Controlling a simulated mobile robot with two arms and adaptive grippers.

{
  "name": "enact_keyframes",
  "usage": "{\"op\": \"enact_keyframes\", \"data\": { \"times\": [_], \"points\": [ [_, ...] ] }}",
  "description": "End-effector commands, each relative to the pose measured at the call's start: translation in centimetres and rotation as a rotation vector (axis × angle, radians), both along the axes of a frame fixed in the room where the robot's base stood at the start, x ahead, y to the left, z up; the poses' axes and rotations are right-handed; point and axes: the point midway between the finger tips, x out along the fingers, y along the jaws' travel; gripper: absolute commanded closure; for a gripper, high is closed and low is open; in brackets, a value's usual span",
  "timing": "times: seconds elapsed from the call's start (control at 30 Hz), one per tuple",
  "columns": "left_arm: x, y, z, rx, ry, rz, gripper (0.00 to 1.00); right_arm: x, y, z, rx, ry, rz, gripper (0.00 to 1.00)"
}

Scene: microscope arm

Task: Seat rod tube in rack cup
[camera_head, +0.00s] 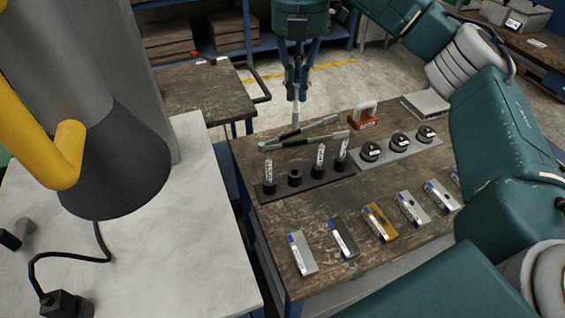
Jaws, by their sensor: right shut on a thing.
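My right gripper (297,88) points down above the far side of the wooden bench and is shut on a slim pale rod tube (296,113). The tube hangs about upright. The dark rack (312,186) stands below it in the picture. One rack cup (294,177) is empty, and the tube is apart from it. The other cups hold upright labelled tubes: one at the left (268,170), one right of the empty cup (320,157), and one at the right end (342,149). My left gripper is not in view.
Grey tongs-like tools (303,134) lie behind the rack. A grey holder (395,150) with black round pieces stands right, near an orange-and-white object (364,115). Several labelled slide-like blocks (340,238) line the front. A large grey body with a yellow handle (68,150) blocks the left.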

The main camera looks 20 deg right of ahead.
Motion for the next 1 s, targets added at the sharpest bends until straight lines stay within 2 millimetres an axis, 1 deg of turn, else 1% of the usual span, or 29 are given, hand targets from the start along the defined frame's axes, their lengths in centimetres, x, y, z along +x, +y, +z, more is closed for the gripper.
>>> {"op": "enact_keyframes", "data": {
  "times": [0.07,0.17,0.4,0.47,0.53,0.57,0.67,0.7,0.8,0.83,0.93,1.0],
  "points": [
    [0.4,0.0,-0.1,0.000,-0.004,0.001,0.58,-0.1,0.0,-0.5,0.001,0.002,0.002,1.00],
    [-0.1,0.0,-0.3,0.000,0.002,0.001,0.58,-0.2,0.0,-2.4,0.002,0.005,0.003,1.00],
    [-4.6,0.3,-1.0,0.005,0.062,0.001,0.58,-0.3,0.1,-8.9,0.003,0.007,0.003,1.00],
    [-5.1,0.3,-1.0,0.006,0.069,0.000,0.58,-0.3,0.1,-10.4,0.003,0.007,0.002,1.00],
    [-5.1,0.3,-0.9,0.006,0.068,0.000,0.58,-0.4,0.0,-12.1,0.002,0.005,0.002,1.00],
    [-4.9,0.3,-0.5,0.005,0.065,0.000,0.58,-0.3,0.0,-12.4,0.001,0.005,0.001,1.00],
    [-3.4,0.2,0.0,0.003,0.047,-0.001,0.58,-0.3,-0.1,-14.2,-0.001,0.002,0.001,1.00],
    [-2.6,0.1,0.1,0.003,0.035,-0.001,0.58,-0.3,0.0,-14.7,0.000,0.002,0.001,1.00],
    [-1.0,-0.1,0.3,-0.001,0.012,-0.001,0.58,-0.2,0.0,-15.5,0.001,0.000,0.001,1.00],
    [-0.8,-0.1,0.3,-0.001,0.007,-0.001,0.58,-0.2,0.0,-15.6,0.001,0.000,0.001,1.00],
    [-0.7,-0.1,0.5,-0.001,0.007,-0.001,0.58,-0.3,0.0,-16.4,0.000,0.001,0.000,1.00],
    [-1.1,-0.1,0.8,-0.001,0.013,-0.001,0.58,-0.4,-0.1,-17.3,-0.001,0.003,0.001,1.00]
  ]
}}
